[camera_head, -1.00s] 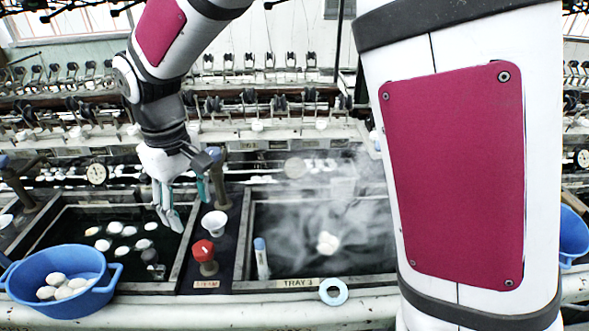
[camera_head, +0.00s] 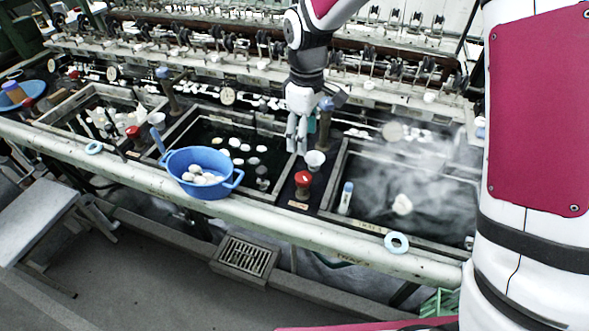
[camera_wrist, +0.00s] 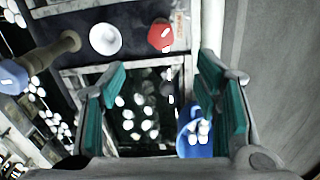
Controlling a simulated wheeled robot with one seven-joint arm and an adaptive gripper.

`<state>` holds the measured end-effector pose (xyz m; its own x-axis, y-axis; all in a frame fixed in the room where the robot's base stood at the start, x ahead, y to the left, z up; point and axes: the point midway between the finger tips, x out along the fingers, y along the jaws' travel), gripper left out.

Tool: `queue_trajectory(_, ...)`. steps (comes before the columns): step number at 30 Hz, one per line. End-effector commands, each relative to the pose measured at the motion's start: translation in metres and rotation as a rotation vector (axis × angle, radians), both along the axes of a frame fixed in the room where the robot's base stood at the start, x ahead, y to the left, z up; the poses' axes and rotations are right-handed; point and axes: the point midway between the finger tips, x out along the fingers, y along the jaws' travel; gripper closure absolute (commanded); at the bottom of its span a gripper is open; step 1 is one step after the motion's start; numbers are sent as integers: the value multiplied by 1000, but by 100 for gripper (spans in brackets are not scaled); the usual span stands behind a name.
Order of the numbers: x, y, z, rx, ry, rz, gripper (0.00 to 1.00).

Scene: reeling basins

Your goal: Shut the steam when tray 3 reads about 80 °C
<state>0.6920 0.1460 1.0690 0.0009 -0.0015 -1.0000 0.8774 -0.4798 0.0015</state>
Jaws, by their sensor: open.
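Tray 3 (camera_head: 372,228) is the dark basin at the right in the head view, with pale steam over its water and a white clump (camera_head: 402,204) floating in it. A blue-topped tube (camera_head: 346,198), perhaps a thermometer, stands in its near left corner; its reading is too small to tell. A red-topped valve knob (camera_head: 303,183) stands between tray 3 and the middle basin. It also shows in the wrist view (camera_wrist: 161,35). My gripper (camera_head: 298,148) is open and empty, behind and above the knob, not touching it. Its green-padded fingers frame the middle basin in the wrist view (camera_wrist: 163,75).
A white cup (camera_head: 315,160) stands behind the knob, close to my fingers. A blue tub (camera_head: 205,172) of cocoons sits at the middle basin's front edge. A brown post (camera_head: 325,122) with a blue-grey top stands behind the cup.

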Motion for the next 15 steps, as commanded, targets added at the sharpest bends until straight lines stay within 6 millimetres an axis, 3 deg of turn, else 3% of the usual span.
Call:
queue_trajectory(8, -5, -9, -6, 1, 3, 60, 43)
queue_trajectory(15, -6, -8, -44, 0, 6, 61, 43)
